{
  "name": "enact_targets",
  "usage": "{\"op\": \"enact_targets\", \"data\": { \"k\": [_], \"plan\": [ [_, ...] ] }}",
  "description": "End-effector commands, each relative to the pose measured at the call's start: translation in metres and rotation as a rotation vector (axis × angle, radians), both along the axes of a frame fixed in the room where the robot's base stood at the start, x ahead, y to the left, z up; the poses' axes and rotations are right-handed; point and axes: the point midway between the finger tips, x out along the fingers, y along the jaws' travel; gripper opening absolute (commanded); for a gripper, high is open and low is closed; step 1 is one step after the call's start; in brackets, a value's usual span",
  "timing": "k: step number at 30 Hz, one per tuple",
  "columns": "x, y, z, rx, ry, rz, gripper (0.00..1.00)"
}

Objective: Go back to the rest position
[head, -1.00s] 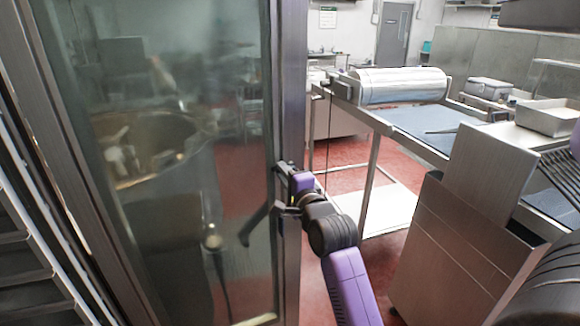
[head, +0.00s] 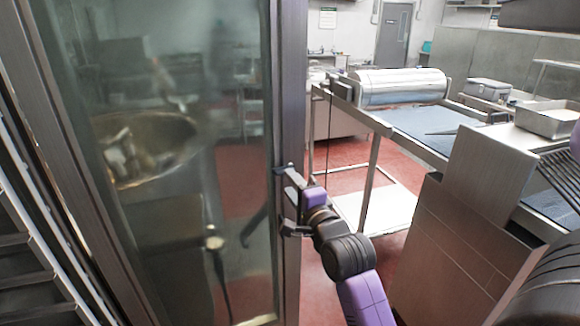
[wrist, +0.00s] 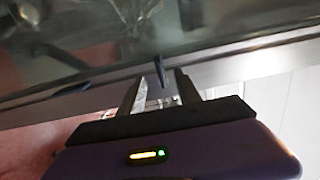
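My gripper (head: 284,201) is at the metal edge of a tall glass door (head: 289,90) in the head view, with its two fingers spread one above the other. In the wrist view my gripper (wrist: 159,92) shows its fingers apart, with a small dark upright piece (wrist: 160,70) between them, near the door frame (wrist: 235,68). A clear gap shows on either side of that piece. Whether a fingertip touches the door frame I cannot tell. My purple and black arm reaches up from the lower right.
A steel bench (head: 490,230) stands close on the right. Behind it are a table with a large metal roller (head: 400,86) and a shallow metal pan (head: 548,120). A round metal bowl shape (head: 150,150) shows in the glass. Red floor (head: 312,265) lies between door and bench.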

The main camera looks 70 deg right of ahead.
Motion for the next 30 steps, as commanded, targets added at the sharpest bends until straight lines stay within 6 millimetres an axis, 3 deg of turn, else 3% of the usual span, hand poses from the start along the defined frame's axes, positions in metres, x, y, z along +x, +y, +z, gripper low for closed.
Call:
{"op": "enact_targets", "data": {
  "k": [7,30],
  "plan": [
    [-0.0123,0.0123,0.0002,-0.001,-0.001,0.000,0.40],
    [-0.0123,0.0123,0.0001,0.000,0.000,0.001,0.40]
  ]
}}
